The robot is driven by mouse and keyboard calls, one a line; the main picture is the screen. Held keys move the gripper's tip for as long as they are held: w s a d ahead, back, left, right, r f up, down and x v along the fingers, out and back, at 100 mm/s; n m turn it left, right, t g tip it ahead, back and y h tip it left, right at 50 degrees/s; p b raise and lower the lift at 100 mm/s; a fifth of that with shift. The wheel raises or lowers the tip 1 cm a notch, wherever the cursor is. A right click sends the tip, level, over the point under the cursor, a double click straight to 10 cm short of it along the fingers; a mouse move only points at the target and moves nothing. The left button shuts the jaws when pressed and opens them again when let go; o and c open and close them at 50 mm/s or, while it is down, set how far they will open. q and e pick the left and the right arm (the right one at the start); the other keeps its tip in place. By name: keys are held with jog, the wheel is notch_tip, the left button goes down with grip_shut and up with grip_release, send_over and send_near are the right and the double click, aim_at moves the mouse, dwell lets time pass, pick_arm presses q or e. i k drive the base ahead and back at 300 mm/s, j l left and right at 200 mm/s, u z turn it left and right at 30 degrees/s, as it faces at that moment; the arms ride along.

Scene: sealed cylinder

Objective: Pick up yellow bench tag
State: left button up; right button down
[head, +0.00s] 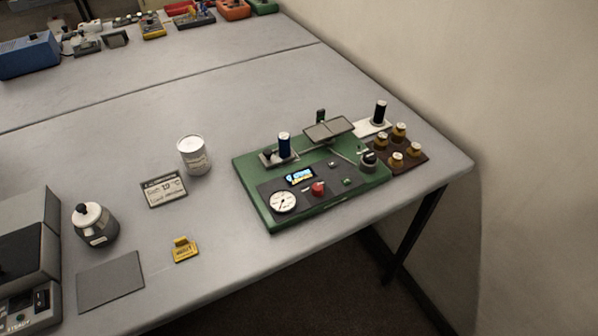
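The yellow bench tag (184,250) lies on the grey table near its front edge, left of the green device. It is a small yellow plate with dark lettering and a raised tab at its back. Nothing covers it. Neither of my grippers shows in the head view.
A green device (262,208) with a gauge stands to the right. Near the tag are a dark grey mat (110,281), a black-capped jar (95,226), a label card (164,190) and a white can (194,156). A grey machine (28,250) stands at the left edge. Bare table surrounds the tag.

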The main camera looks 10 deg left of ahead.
aim_at(184, 250)
jog(key=u, duration=1.2)
